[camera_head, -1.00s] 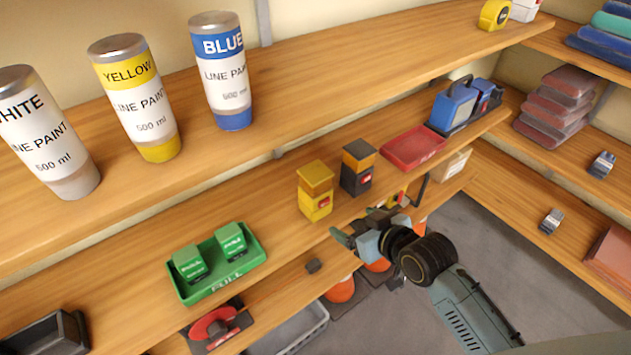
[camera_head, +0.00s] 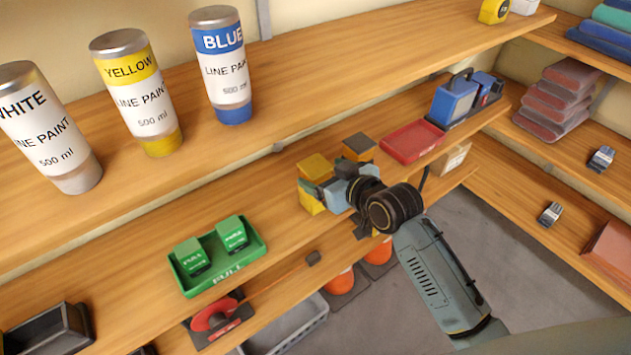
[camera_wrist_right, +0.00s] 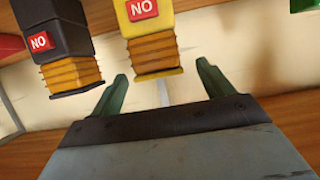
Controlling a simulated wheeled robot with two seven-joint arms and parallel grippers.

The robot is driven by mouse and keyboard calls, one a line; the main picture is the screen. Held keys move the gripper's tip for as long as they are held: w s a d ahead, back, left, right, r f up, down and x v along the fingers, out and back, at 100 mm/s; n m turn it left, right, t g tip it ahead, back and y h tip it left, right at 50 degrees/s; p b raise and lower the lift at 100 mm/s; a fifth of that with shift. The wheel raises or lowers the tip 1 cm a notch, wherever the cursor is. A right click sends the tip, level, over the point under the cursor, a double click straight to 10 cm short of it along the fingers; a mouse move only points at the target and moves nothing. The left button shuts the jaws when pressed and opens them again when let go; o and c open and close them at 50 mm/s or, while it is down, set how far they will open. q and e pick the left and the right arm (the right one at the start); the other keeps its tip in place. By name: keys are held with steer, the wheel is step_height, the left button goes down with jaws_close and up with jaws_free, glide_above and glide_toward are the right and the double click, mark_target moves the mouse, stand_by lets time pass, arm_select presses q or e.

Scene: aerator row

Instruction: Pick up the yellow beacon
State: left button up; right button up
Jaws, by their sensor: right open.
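The yellow beacon (camera_head: 313,166), with a ribbed amber top and a red label, stands on the middle shelf. My right gripper (camera_head: 330,186) is open in front of it and hides part of its body. In the right wrist view, the yellow beacon (camera_wrist_right: 152,46) appears upside down, ahead of the open right gripper (camera_wrist_right: 162,71), with its amber end in line with the gap between the fingertips. No contact shows. A black beacon (camera_head: 359,147) stands just right of it, partly hidden; it also shows in the wrist view (camera_wrist_right: 65,45). My left gripper is not in view.
A green tray (camera_head: 218,283) with two green boxes lies to the left on the same shelf. A red tray (camera_head: 413,142) and a blue case (camera_head: 455,101) stand to the right. The upper shelf (camera_head: 330,78) overhangs behind, carrying paint bottles (camera_head: 140,95).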

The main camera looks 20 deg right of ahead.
mark_target(320, 169)
steer(key=x, duration=0.4)
steer(key=shift+w+r, duration=0.1)
steer(key=shift+w, duration=0.05)
steer(key=c, duration=1.4)
steer(key=shift+d+r, duration=0.1)
steer(key=shift+r, duration=0.05)
steer(key=shift+c, duration=0.3)
